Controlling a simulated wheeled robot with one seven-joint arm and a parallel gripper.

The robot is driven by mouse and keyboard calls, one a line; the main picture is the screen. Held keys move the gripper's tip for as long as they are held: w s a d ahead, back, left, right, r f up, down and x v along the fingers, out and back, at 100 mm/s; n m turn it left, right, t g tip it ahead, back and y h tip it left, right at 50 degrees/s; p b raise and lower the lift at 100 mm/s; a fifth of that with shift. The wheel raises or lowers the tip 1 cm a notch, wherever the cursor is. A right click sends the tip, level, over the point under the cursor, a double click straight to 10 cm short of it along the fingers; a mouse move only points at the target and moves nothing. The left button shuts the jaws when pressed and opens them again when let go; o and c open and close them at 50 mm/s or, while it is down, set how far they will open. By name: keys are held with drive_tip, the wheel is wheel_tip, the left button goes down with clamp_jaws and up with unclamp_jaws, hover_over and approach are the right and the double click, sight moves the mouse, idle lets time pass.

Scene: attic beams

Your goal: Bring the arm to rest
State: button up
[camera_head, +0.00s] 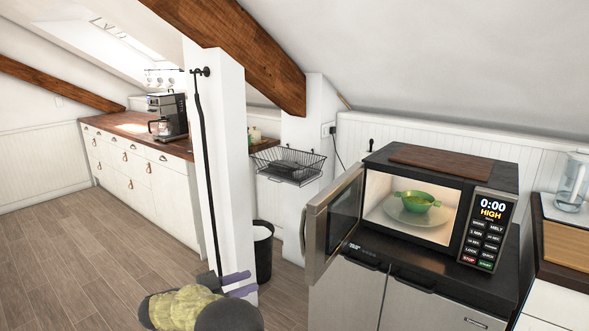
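My gripper (240,284) is at the bottom of the head view, left of the microwave. Its two purple fingers point right, with a gap between them and nothing visible in it. My arm (188,307), yellow and dark grey, shows at the bottom edge; the rest of it is out of view. The gripper is in front of the white post and apart from the microwave (383,262). The microwave door (331,222) stands open to the left. A green bowl (414,200) sits inside on a pale plate (391,212).
The white post (222,170) rises close behind my gripper. A black bin (263,252) stands behind it. A wire basket (290,166) hangs on the wall. A counter with a coffee machine (168,115) is at the far left. The wooden floor (90,270) at left is clear.

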drive_tip(key=w+d+r+n+t+y, duration=0.75)
drive_tip(key=w+d+y, duration=0.25)
drive_tip(key=w+y, duration=0.15)
drive_tip(key=s+d+f+n+g+y, duration=0.15)
drive_tip(key=s+d+f+g, duration=0.35)
drive_tip(key=s, duration=0.7)
drive_tip(key=s+d+f+n+g+y, duration=0.1)
drive_tip(key=s+d+f+n+g, duration=0.2)
drive_tip(key=s+d, duration=0.65)
drive_tip(key=s+d+f+g+y, duration=0.2)
drive_tip(key=s+d+f+g, duration=0.3)
drive_tip(key=s, duration=0.9)
wheel_tip(320, 180, up, 14)
drive_tip(key=a+p, duration=0.1)
drive_tip(key=p, duration=1.2)
drive_tip(key=shift+a+f+g, duration=0.2)
drive_tip(key=shift+g, duration=0.15)
